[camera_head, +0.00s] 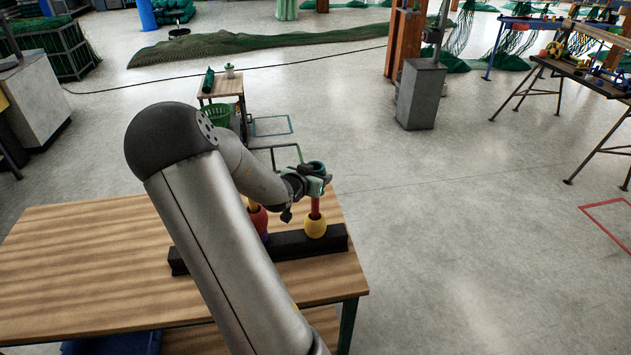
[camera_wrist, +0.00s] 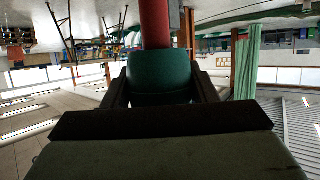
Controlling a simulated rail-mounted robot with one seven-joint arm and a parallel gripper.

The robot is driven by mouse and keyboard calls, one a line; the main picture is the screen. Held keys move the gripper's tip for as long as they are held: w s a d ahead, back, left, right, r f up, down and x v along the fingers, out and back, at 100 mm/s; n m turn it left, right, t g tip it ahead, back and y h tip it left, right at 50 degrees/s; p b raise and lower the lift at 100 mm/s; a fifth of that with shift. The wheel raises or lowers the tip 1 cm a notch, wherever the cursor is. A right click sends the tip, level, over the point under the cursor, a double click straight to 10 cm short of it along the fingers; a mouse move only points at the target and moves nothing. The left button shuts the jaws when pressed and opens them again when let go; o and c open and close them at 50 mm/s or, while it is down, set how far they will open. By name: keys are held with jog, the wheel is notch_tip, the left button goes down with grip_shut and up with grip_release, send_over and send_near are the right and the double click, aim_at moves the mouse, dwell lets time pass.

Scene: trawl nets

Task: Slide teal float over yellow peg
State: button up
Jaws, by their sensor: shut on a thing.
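My gripper (camera_head: 312,184) is shut on the teal float (camera_head: 316,168) at the right end of the black rack (camera_head: 334,238). In the wrist view the teal float (camera_wrist: 160,78) sits between both fingers. The red peg (camera_head: 315,207) rises just below the float in the head view, with a yellow float (camera_head: 316,226) low on it. In the wrist view the red peg (camera_wrist: 155,24) lines up with the teal float; I cannot tell whether it enters it. The yellow peg (camera_head: 252,204) stands to the left, partly hidden by my arm, with a red float (camera_head: 258,221) on it.
The rack stands on a wooden table (camera_head: 80,260), near its right edge. A purple float (camera_head: 264,238) shows below the red one. My arm hides the rack's middle. Behind the table stands a small side table (camera_head: 222,87) with a green basket (camera_head: 216,115).

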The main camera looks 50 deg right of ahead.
aim_at(318, 164)
jog(key=shift+r, duration=1.75)
